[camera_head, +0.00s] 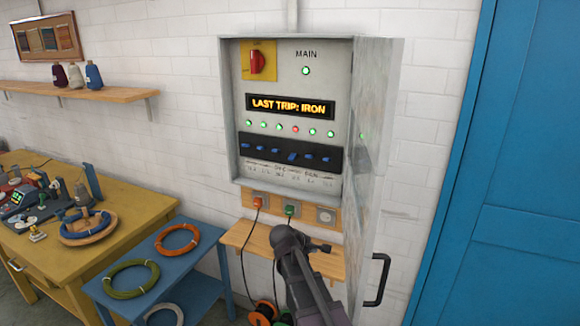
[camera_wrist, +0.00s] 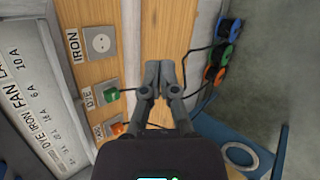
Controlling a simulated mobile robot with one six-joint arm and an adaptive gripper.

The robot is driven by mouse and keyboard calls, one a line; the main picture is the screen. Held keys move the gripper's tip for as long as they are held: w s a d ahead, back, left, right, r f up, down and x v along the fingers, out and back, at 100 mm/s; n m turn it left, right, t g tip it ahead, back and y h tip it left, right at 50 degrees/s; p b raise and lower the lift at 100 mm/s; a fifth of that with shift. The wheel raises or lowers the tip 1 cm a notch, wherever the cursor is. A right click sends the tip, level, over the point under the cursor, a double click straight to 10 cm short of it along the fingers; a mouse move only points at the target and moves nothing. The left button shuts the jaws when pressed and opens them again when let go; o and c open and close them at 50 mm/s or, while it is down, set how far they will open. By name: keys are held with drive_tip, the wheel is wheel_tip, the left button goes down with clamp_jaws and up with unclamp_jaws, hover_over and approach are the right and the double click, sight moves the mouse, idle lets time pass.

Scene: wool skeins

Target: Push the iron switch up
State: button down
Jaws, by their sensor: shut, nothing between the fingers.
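The open grey breaker panel (camera_head: 240,100) on the wall has a row of blue switches on a dark strip. The fourth switch (camera_head: 292,156) from the left sits lower than its neighbours, below the one red light (camera_head: 295,129); its label is too small to read in the head view. The display (camera_head: 290,107) reads "LAST TRIP: IRON". My gripper (camera_wrist: 159,66) is shut and empty, in front of the wooden shelf below the panel. In the head view my arm's dark end shows below the panel. The wrist view shows the panel's label strip (camera_wrist: 35,90) but no switch levers.
The panel's open door (camera_head: 375,150) stands out on the right. Below the panel are an orange plug (camera_head: 258,202), a green plug (camera_head: 290,209) and an empty socket (camera_wrist: 101,43) labelled IRON. A red rotary switch (camera_head: 257,62) is at the top. A blue table (camera_head: 200,250) stands left.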

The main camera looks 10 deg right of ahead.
drive_tip(key=w+a+r+n+t+h, duration=0.1)
drive_tip(key=w+r+n+t, duration=0.15)
drive_tip(key=w+n, duration=0.2)
drive_tip(key=w+a+r+n+t+h, duration=0.1)
drive_tip(key=w+r+n+t+h, duration=0.1)
drive_tip(key=w+r+n, duration=0.3)
drive_tip(key=n+t, duration=0.5)
drive_tip(key=n, duration=0.3)
approach(295, 167)
drive_tip(key=v, duration=0.4)
drive_tip(key=shift+d+f+p, duration=0.1)
drive_tip(key=shift+f+p, duration=0.25)
drive_tip(key=shift+p, duration=0.05)
drive_tip(key=shift+w+d, duration=0.1)
drive_tip(key=x, duration=0.9)
drive_tip(key=shift+w+d, duration=0.1)
drive_tip(key=shift+w, duration=0.15)
drive_tip(key=shift+d+r+p, duration=0.15)
drive_tip(key=shift+r+p, duration=0.15)
drive_tip(key=shift+p, duration=0.1)
drive_tip(key=shift+s+a+r+p, duration=0.15)
drive_tip(key=shift+s+r+p, duration=0.05)
drive_tip(key=shift+r+p, duration=0.3)
drive_tip(key=shift+s+a+r+p, duration=0.15)
drive_tip(key=shift+r+p, duration=0.4)
drive_tip(key=shift+s+a+r+p, duration=0.15)
drive_tip(key=shift+s+r+p, duration=0.05)
drive_tip(key=shift+r+p, duration=0.3)
drive_tip(key=shift+a+r+p, duration=0.15)
drive_tip(key=shift+a+p, duration=0.15)
